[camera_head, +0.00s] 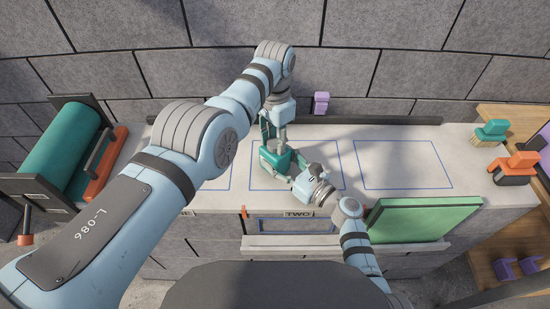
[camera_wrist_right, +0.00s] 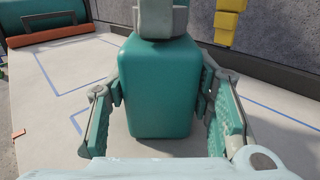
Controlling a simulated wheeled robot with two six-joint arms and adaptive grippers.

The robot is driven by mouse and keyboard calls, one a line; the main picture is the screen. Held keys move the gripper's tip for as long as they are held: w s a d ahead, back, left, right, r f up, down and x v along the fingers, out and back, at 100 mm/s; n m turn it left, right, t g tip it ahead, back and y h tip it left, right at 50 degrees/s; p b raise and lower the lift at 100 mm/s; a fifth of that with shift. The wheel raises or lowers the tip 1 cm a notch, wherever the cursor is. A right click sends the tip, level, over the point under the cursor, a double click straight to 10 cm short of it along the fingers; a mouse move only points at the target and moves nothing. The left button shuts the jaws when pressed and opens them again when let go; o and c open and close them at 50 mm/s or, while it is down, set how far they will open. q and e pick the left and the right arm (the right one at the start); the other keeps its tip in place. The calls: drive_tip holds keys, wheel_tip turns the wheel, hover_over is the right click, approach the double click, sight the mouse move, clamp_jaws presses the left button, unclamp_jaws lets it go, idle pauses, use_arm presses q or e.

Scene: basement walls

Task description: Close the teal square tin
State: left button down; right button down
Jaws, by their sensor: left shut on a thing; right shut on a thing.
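The teal square tin (camera_head: 272,159) stands upright on the pale bench top, inside a blue outlined area. It fills the middle of the right wrist view (camera_wrist_right: 155,95). My right gripper (camera_head: 296,176) is shut on the tin's body from the front right, with a finger on either side of it (camera_wrist_right: 160,85). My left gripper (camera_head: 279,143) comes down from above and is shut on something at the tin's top. It hides the tin's top, so I cannot tell how the lid sits.
A green board (camera_head: 425,218) stands at the bench's front right. A teal roll (camera_head: 62,150) is at the left. A purple object (camera_head: 321,102) stands at the back. A teal brush (camera_head: 491,132) and an orange-black tool (camera_head: 515,168) lie right. The right blue outlined area (camera_head: 402,165) is clear.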

use_arm(q)
drive_tip(key=m, duration=0.3)
drive_tip(key=shift+s+m, duration=0.1)
drive_tip(key=shift+m, duration=0.3)
use_arm(e)
drive_tip(key=shift+d, duration=0.1)
use_arm(q)
drive_tip(key=c, duration=1.1)
unclamp_jaws()
drive_tip(key=shift+r, duration=0.35)
wheel_tip(320, 180, up, 11)
drive_tip(key=shift+r, duration=0.15)
use_arm(e)
drive_tip(key=c, duration=0.7)
unclamp_jaws()
